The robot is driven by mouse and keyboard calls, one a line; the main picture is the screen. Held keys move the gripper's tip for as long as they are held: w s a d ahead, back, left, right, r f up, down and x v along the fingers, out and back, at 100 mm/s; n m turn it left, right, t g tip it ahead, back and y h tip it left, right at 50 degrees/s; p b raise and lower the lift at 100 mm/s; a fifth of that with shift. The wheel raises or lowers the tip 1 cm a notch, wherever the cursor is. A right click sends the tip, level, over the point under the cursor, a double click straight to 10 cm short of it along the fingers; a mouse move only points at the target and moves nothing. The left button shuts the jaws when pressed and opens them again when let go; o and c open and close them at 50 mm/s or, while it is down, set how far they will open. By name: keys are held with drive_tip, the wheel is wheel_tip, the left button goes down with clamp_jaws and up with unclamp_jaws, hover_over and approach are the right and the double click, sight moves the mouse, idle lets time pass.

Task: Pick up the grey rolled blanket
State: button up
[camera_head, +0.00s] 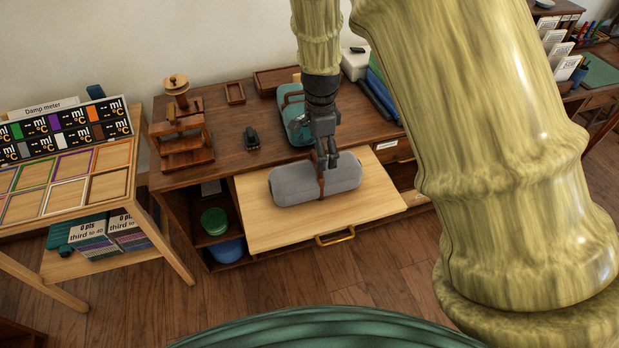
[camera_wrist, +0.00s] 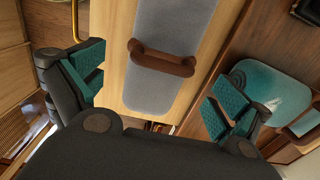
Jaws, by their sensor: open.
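The grey rolled blanket (camera_head: 297,183) lies on its side on a pale wooden pull-out board (camera_head: 270,228), with a brown strap (camera_wrist: 165,58) around its middle. In the wrist view the blanket (camera_wrist: 160,90) runs up and down the picture between my fingers. My gripper (camera_head: 327,160) is above the blanket, near its strap, with its jaws spread and nothing between them. In the wrist view the teal finger pads of my gripper (camera_wrist: 158,92) stand to either side of the blanket, apart from it. How high the fingertips are above it is hard to tell.
A teal case (camera_head: 291,112) stands on the brown desk (camera_head: 235,115) just behind the blanket. A wooden press (camera_head: 182,125) and a small black object (camera_head: 252,138) stand to the left. The board has a brass handle (camera_head: 334,237) at its front. Green (camera_head: 214,221) and blue (camera_head: 227,250) containers sit in the shelf below.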

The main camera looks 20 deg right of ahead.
sight(316, 173)
drive_tip(key=shift+w+a+f+p, duration=0.15)
drive_tip(key=shift+f+p, duration=0.25)
drive_tip(key=shift+f, duration=1.7)
drive_tip(key=shift+a+f+p, duration=0.1)
drive_tip(key=shift+f+p, duration=0.25)
drive_tip(key=shift+f, duration=1.7)
drive_tip(key=c, duration=1)
drive_tip(key=shift+c, duration=0.8)
drive_tip(key=shift+r, duration=0.15)
